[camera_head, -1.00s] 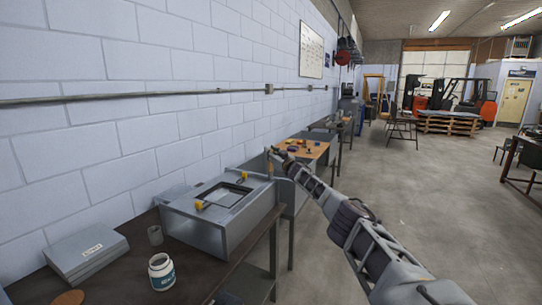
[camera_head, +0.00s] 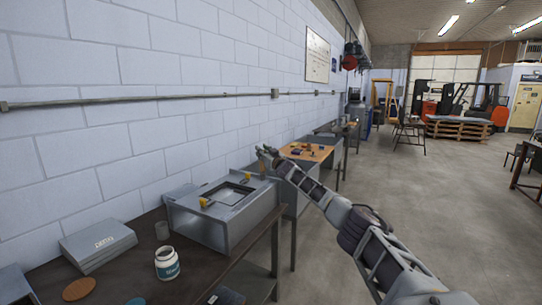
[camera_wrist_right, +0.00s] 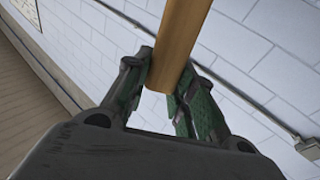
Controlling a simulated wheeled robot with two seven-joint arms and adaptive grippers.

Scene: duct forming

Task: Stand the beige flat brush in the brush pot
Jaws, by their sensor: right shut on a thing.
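My right gripper (camera_head: 264,152) is shut on a tan, brush-like thing (camera_head: 262,168), which I take for the beige flat brush. It hangs below the fingers by the far end of the grey duct box. In the right wrist view, its tan shaft (camera_wrist_right: 181,40) stands between the green-padded fingers; I cannot see bristles. My left gripper is not in view.
A grey case (camera_head: 97,246) and a tan disc (camera_head: 78,289) lie left on the dark bench (camera_head: 125,280). The wall is close behind.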

